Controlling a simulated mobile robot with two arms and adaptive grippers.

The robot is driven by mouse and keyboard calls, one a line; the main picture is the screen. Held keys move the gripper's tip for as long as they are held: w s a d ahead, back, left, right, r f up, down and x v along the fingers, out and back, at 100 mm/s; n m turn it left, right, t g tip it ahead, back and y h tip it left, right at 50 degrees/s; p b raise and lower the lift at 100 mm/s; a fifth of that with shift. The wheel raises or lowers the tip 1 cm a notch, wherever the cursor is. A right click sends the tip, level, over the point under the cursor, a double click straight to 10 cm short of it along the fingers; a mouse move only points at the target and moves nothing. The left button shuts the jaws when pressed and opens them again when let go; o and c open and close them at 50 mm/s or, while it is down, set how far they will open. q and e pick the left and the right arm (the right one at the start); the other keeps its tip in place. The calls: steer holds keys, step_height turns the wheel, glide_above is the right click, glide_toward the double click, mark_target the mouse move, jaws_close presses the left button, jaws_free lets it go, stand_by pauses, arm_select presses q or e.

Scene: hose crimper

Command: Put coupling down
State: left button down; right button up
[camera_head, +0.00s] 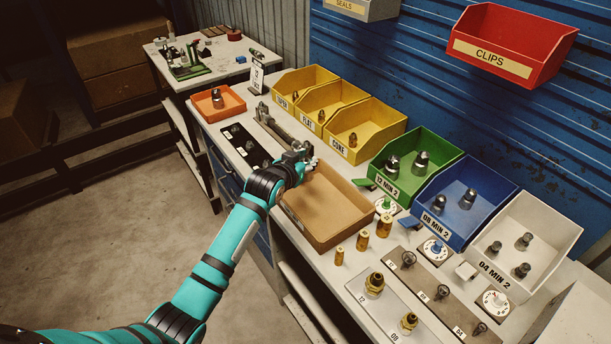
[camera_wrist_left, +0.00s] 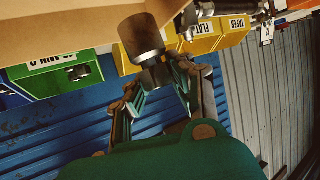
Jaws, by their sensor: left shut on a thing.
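My left gripper (camera_head: 304,157) is over the far left corner of the brown tray (camera_head: 345,236), shut on a coupling. My right gripper is not in view.
Yellow bins (camera_head: 340,152), a green bin (camera_head: 382,184), a blue bin (camera_head: 452,241) and a white bin (camera_head: 547,273) line the bench's back, with metal couplings inside. An orange tray (camera_head: 203,108) is at the far left. Brass pieces (camera_head: 362,240) stand right of the brown tray.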

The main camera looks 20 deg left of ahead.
arm_select(q)
step_height(320, 180, up, 3)
steer(key=shift+r, duration=0.1)
steer(key=s+r+n+y+b, duration=0.1)
steer(key=s+r, duration=0.1)
steer(key=s, duration=1)
steer(key=s+r+n+y, duration=0.1)
steer(key=s+r, duration=0.1)
steer(key=s, duration=1)
steer(key=m+h, duration=0.2)
glide_toward(306, 160)
steer(key=s+d, duration=0.3)
steer(key=d, duration=0.1)
steer(key=w+a, duration=0.1)
steer(key=w, duration=0.3)
steer(key=w+a, duration=0.1)
steer(key=w, duration=0.3)
steer(key=w+a+f, duration=0.1)
steer(key=w, duration=0.3)
steer(key=shift+w+p, duration=0.2)
steer(key=shift+p, duration=0.15)
